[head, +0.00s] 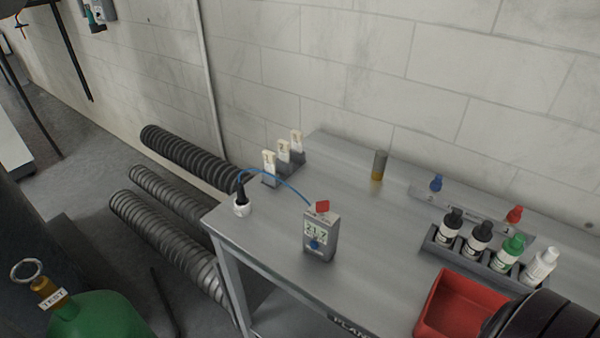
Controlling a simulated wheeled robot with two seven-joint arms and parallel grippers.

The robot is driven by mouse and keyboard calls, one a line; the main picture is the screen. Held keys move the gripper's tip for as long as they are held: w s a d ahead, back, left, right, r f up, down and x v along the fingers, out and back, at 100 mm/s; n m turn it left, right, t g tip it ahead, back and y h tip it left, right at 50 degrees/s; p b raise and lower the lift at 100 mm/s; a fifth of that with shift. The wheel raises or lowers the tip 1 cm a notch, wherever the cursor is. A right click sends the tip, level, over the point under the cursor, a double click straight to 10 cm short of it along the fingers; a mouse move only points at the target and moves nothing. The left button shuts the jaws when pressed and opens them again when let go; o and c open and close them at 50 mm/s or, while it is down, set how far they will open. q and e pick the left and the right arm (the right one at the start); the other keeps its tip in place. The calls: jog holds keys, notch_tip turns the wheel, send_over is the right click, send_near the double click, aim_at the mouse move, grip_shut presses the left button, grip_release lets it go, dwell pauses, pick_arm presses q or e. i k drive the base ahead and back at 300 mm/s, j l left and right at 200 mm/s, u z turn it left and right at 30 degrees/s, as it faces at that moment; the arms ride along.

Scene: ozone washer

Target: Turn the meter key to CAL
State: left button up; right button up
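The meter (320,252) is a small grey box standing upright near the front edge of the grey table (350,290). A red tab (322,207), which may be the key, stands on the meter's top. I cannot read its position or any CAL mark. A blue cable (275,174) runs from the meter to a black probe (241,190) standing in a white cup (242,209).
A rack (432,247) holds several dropper bottles at the right. A red bin (450,305) is in front of it. White numbered pieces (269,163) stand in a holder behind the meter. A grey and amber cylinder (379,166) stands near the wall. Corrugated hoses (160,210) lie left of the table.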

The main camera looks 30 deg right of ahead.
aim_at(322, 206)
jog(key=z, duration=1.1)
jog(key=k+l+z, duration=0.4)
jog(key=i+j, duration=0.05)
